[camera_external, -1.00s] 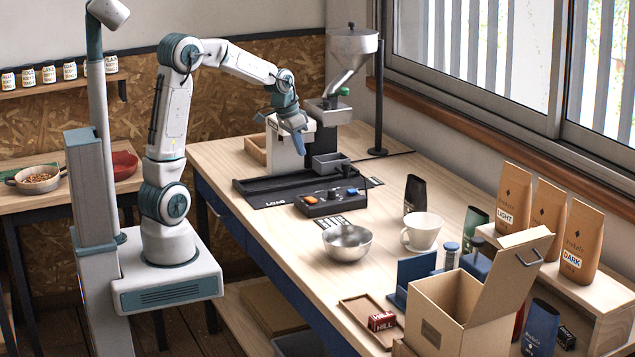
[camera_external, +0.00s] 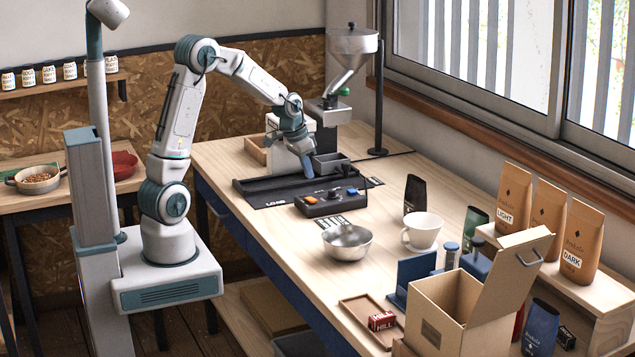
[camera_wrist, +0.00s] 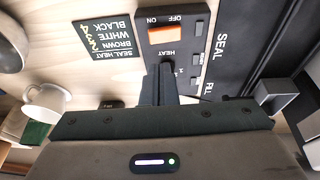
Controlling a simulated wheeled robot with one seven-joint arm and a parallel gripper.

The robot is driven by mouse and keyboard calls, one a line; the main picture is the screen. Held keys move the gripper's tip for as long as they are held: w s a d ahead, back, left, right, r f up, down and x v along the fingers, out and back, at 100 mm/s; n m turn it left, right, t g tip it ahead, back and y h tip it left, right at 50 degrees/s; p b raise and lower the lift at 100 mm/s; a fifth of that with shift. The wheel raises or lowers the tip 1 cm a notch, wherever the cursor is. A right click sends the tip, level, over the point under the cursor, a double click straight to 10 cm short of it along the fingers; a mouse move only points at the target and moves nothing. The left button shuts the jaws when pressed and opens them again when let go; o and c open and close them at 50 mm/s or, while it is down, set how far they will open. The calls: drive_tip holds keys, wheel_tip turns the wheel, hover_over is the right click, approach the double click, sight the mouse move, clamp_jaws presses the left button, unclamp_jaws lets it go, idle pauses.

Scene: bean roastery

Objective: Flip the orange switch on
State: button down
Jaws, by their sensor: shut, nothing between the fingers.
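The orange switch (camera_external: 310,199) sits on the left end of the dark control box (camera_external: 330,203) in the external view. In the wrist view, the orange switch (camera_wrist: 164,34) is a rocker beside the printed words ON and OFF, with HEAT printed below it. I cannot tell which way it is tipped. My gripper (camera_external: 309,173) is shut and empty, pointing down above the sealer, close behind the control box. In the wrist view, my gripper (camera_wrist: 160,70) has its fingertips near the HEAT label, just below the switch, apart from it as far as I can see.
The black sealer bed (camera_external: 275,190) lies behind the control box. A blue knob (camera_external: 352,191) and a small grey bin (camera_external: 330,163) are nearby. A metal bowl (camera_external: 347,242) and a white cup (camera_external: 422,230) stand in front. A printed card (camera_wrist: 104,47) lies beside the box.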

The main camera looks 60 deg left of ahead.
sight(314, 199)
drive_tip(key=x, duration=0.4)
drive_tip(key=s+p+x, duration=0.1)
drive_tip(key=x, duration=0.1)
drive_tip(key=shift+d+f, duration=0.2)
drive_tip(key=shift+f, duration=0.1)
drive_tip(key=shift+s, duration=0.1)
drive_tip(key=shift+f, duration=0.1)
